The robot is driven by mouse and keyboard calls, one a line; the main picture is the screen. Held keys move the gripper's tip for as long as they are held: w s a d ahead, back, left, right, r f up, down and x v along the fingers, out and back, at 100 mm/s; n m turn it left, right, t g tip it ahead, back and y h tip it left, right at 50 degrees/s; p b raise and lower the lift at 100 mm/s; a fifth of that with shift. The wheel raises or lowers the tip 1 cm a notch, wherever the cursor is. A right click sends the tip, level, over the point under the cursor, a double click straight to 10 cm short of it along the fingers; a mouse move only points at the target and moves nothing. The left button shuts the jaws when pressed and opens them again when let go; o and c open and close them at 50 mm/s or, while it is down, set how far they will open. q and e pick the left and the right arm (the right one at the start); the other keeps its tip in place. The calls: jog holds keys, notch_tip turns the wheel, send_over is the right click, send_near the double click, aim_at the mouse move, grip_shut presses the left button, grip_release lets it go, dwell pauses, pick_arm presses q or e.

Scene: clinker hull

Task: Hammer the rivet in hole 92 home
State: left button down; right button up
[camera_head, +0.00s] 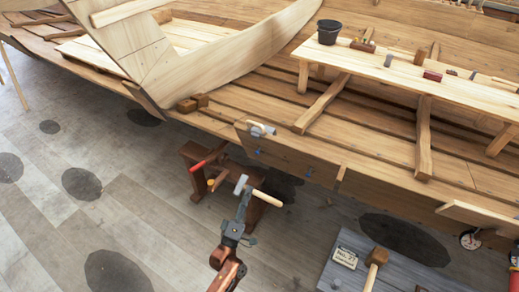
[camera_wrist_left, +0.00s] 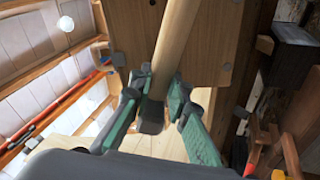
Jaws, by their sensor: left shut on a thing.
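My left gripper (camera_head: 242,207) is shut on a hammer with a pale wooden handle (camera_head: 268,198) and a grey head (camera_head: 240,184). The handle points right, and the grip is close to the head. In the left wrist view the handle (camera_wrist_left: 176,45) runs up from between the green-padded fingers (camera_wrist_left: 157,105). The hull's edge plank (camera_head: 290,165) with small blue marks lies behind and right of the hammer, apart from it in the head view. The rivet and hole 92 cannot be made out. My right gripper is not in view.
A brown trestle (camera_head: 193,157) with a red bar (camera_head: 196,167) stands behind the hammer. A grey-and-white tool (camera_head: 262,128) sits on the plank's edge. A bench (camera_head: 400,72) holds a black bucket (camera_head: 329,32) and tools. A mallet (camera_head: 376,259) lies on a grey board at lower right. Floor at left is clear.

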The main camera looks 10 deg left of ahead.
pick_arm(q)
jog(key=shift+r, duration=0.2)
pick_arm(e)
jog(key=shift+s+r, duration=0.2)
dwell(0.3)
pick_arm(q)
jog(key=x, duration=0.2)
jog(key=shift+w+d+r, duration=0.25)
jog(key=shift+r, duration=0.15)
jog(key=d+f+x, duration=0.1)
jog(key=x, duration=0.7)
jog(key=v, duration=0.7)
jog(key=a+v, duration=0.1)
jog(key=v, duration=0.2)
jog(key=shift+s+a, duration=0.1)
jog(key=shift+a, duration=0.05)
jog(key=shift+s+a+r, duration=0.1)
jog(key=shift+s+a, duration=0.1)
jog(key=shift+a, duration=0.05)
jog(key=shift+d, duration=0.1)
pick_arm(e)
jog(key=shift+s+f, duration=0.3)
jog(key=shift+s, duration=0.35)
pick_arm(q)
jog(key=shift+d, duration=0.15)
